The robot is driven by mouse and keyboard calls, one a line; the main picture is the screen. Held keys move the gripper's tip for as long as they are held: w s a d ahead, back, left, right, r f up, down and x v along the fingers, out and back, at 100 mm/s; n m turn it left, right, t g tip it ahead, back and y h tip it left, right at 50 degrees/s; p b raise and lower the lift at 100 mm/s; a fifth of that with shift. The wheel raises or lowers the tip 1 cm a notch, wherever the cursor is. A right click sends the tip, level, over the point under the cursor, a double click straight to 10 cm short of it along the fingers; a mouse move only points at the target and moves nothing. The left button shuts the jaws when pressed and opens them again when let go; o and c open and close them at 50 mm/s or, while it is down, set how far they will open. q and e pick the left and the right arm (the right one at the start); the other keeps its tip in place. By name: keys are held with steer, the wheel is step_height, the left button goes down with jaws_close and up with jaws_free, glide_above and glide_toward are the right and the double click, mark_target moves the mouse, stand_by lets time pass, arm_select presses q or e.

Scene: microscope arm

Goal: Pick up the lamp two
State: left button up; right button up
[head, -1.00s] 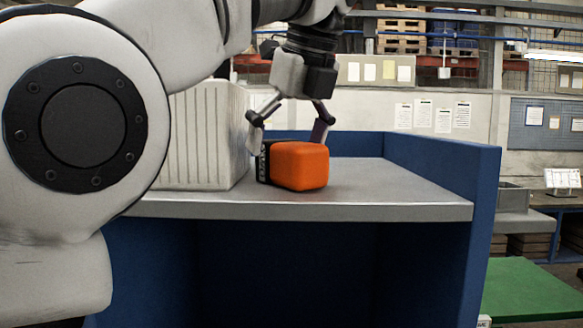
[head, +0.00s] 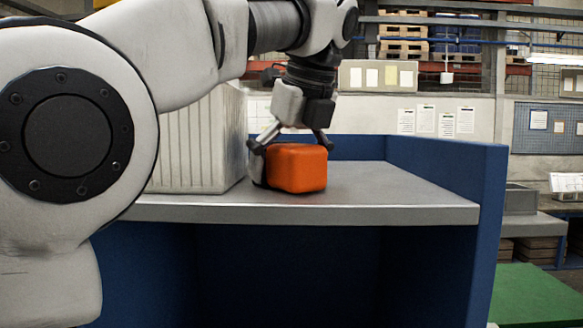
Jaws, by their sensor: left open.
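The only lamp-like thing on the shelf is a rounded orange block with a dark side (head: 297,170), which I take for lamp two. It sits on the grey shelf top (head: 400,196), close to its front edge. My left gripper (head: 290,147) points down over it with its fingers spread. One finger is at the block's left end, partly over the dark side, and the other is by its upper right edge behind the block. I cannot tell whether the fingers touch it. The block's back is hidden. My right gripper is not in view.
A white ribbed box (head: 192,140) stands left of the orange block, partly behind my arm. Blue panels (head: 450,165) border the shelf at the back and right. The shelf top right of the block is clear.

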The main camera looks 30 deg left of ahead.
arm_select(q)
steer(key=shift+s+r, duration=0.1)
steer(key=shift+s, duration=0.2)
steer(key=c, duration=1.6)
